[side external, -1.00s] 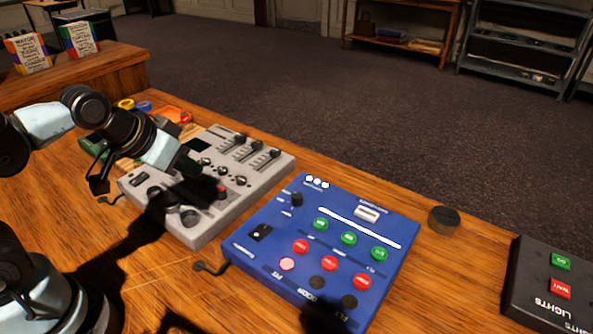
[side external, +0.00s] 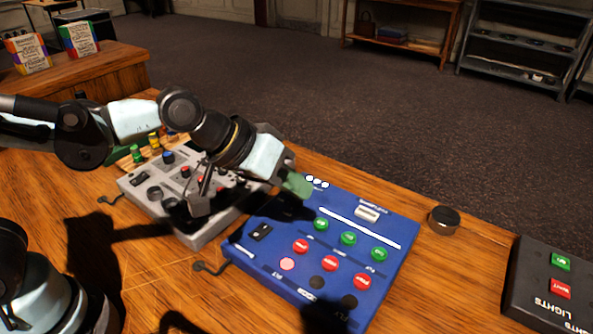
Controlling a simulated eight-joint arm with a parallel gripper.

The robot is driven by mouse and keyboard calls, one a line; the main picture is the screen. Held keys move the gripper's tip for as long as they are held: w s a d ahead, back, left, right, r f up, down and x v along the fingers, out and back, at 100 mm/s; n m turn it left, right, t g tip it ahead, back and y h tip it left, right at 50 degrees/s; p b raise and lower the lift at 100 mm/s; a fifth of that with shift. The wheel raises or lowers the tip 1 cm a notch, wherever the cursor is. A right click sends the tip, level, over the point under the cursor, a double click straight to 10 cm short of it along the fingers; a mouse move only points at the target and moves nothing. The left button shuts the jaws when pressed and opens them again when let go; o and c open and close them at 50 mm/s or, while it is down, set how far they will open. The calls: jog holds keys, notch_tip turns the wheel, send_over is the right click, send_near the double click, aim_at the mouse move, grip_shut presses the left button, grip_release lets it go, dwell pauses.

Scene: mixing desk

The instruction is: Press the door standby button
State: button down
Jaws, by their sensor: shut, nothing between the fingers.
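The blue control panel (side external: 395,229) lies on the wooden desk. It has a row of green buttons, a row of red buttons and a front row of round buttons. The door column seems to be the middle one, with a green button (side external: 348,238), a red button (side external: 330,263) and a dark button (side external: 317,283). The small print is too small to tell which is standby. The front-row button in the left column (side external: 287,264) is pale pink. My gripper (side external: 297,186) is shut and empty, above the panel's back left corner, apart from the door column.
A grey mixer (side external: 200,239) stands left of the blue panel, partly hidden by my arm. A dark round knob (side external: 444,220) sits on the desk to the right. A black lights box (side external: 535,282) with green and red buttons is at far right.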

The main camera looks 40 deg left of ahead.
jog(key=h, duration=0.2)
send_over(324, 261)
jog(key=shift+f+g, duration=0.15)
jog(key=shift+g, duration=0.25)
jog(key=shift+f, duration=0.1)
jog(key=shift+f, duration=4.35)
jog(key=shift+f, duration=0.15)
jog(key=shift+f, duration=0.25)
jog(key=shift+f, duration=0.35)
jog(key=shift+r, duration=0.8)
